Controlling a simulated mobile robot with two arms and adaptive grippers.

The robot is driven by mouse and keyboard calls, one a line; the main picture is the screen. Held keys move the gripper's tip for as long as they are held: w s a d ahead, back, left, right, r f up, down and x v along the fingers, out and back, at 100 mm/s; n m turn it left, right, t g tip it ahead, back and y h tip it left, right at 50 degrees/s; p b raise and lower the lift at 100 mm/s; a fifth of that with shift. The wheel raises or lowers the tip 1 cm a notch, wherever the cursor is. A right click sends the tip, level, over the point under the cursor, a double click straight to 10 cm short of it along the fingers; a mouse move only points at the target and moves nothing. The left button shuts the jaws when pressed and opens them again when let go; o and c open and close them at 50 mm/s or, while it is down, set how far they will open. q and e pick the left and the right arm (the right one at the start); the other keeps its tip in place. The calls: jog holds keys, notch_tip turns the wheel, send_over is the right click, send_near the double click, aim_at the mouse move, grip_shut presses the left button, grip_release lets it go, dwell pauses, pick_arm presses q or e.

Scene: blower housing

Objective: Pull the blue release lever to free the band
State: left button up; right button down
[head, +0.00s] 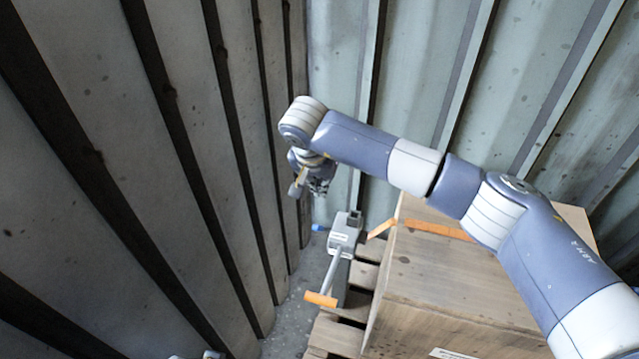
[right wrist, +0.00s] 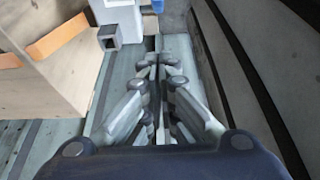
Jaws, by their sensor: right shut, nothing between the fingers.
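The blue release lever (head: 320,228) sticks out to the left from the grey tensioner (head: 344,238) beside the crate. The orange band (head: 440,230) runs over the crate. My right gripper (head: 315,188) is above and left of the tensioner in the head view; in the wrist view its fingers (right wrist: 155,64) are shut and empty. Small grey tips at the head view's bottom edge may be my left gripper (head: 211,355).
The wooden crate (head: 440,283) stands on a pallet (head: 330,335). A grey handle with an orange grip (head: 321,299) juts from the tensioner. A corrugated wall (head: 130,190) rises close on the left, with a narrow floor strip between.

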aim_at(315, 229)
jog(key=f, duration=0.7)
jog(key=shift+s+a+f+b, duration=0.1)
jog(key=shift+s+f+b, duration=0.15)
jog(key=shift+b, duration=0.1)
pick_arm(q)
notch_tip(315, 229, up, 3)
jog(key=shift+r, duration=0.1)
pick_arm(e)
jog(key=shift+s+f, duration=0.2)
jog(key=shift+s, duration=0.05)
pick_arm(q)
jog(key=shift+s, duration=0.15)
